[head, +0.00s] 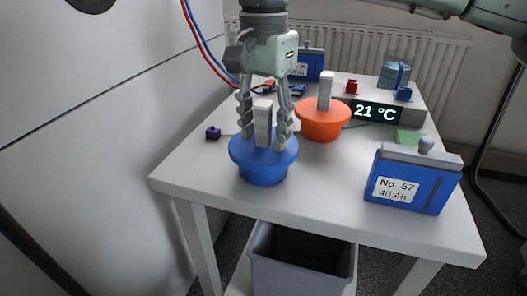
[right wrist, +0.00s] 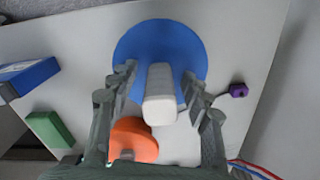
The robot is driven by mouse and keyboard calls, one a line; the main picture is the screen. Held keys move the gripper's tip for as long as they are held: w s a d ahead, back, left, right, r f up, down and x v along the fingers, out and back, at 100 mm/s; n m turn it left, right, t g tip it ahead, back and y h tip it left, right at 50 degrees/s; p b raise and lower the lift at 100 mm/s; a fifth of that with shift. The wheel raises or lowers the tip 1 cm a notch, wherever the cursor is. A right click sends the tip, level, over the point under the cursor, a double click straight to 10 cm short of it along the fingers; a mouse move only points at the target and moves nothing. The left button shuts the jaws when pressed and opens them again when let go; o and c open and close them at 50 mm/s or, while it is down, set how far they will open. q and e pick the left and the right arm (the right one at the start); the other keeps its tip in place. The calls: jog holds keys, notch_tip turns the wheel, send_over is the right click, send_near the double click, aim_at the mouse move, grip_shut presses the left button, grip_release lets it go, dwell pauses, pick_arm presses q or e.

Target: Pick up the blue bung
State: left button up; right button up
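The blue bung (head: 264,172) stands on the white table near its front left edge, with a pale upright block handle (head: 263,124) on top. In the right wrist view the blue bung (right wrist: 150,45) shows as a round disc with the handle (right wrist: 160,95) rising from its middle. My right gripper (head: 265,136) points down over it, open, with one finger on each side of the handle. In the right wrist view gaps show between the handle and both fingers. My left gripper is not in view.
An orange bung (head: 322,124) with a similar handle stands just behind and right. A blue battery box (head: 412,180) labelled No. 57 is at the front right. A small purple piece (head: 213,133) lies to the left. A grey bin (head: 302,266) is below the table.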

aim_at(263, 103)
grip_shut()
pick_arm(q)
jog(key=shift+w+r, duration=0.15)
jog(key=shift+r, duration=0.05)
pick_arm(e)
jog(key=shift+r, duration=0.1)
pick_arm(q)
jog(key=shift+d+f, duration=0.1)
pick_arm(e)
jog(key=shift+r, duration=0.1)
jog(key=shift+r, duration=0.3)
notch_tip(263, 103, up, 3)
pick_arm(q)
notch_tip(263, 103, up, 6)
jog(key=p, duration=0.3)
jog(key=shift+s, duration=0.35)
pick_arm(e)
jog(key=s+a+r, duration=0.5)
jog(key=s+r, duration=0.5)
jog(key=r, duration=0.2)
jog(key=shift+s, duration=0.25)
